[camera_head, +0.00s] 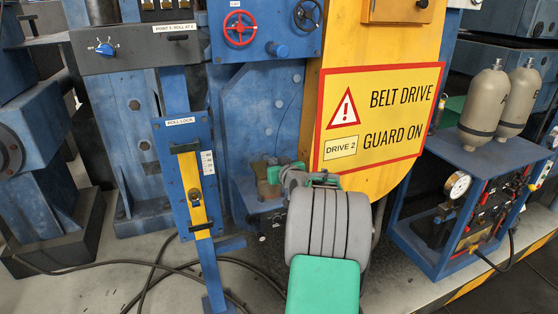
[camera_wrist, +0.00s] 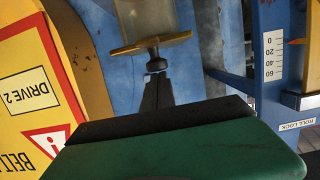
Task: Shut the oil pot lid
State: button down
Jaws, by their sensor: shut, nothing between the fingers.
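The oil pot shows in the wrist view, which is upside down, as a cloudy glass body (camera_wrist: 150,18). A brass plate that looks like its lid (camera_wrist: 135,48) lies across the glass, with a dark knob-like piece on its outer side. I cannot tell whether the lid is fully seated. My gripper (camera_wrist: 154,76) is shut and empty, its dark fingertips pointing at the knob, very close to it; I cannot tell whether they touch. In the head view, a small brownish body, probably the pot (camera_head: 266,190), shows beside my wrist, partly hidden by it.
A yellow belt guard with a warning sign (camera_head: 376,112) stands close to the right of my wrist. A blue frame with grey bottles (camera_head: 485,105) and a gauge is farther right. Cables lie on the floor.

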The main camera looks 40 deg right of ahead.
jog(key=r, duration=0.1)
jog(key=s+r, duration=0.1)
jog(key=r, duration=0.1)
jog(key=shift+r, duration=0.15)
jog(key=r+b+v, duration=0.1)
jog(key=b+v, duration=0.2)
jog(key=v, duration=0.6)
jog(key=s+a+f+m+g+y, duration=0.15)
jog(key=s+f+g, duration=0.3)
jog(key=f, duration=0.45)
jog(key=s+a+f+m+g+y, duration=0.1)
jog(key=s+a+f+m+g, duration=0.15)
jog(key=s+f, duration=0.5)
jog(key=s+a+f+m+g+y, duration=0.1)
jog(key=s+a+f+g+y, duration=0.1)
jog(key=s+a+f+g, duration=0.45)
jog(key=a+r+n, duration=0.2)
jog(key=a+n, duration=0.1)
jog(key=a, duration=0.6)
jog(key=w+a+r+n+t, duration=0.1)
jog(key=a+r+n, duration=0.1)
jog(key=a, duration=0.7)
jog(key=a+r+n+t, duration=0.1)
jog(key=a+r+n, duration=0.2)
jog(key=a, duration=0.7)
jog(key=shift+w+n+y, duration=0.35)
jog(key=shift+w+n, duration=0.05)
jog(key=shift+n, duration=0.2)
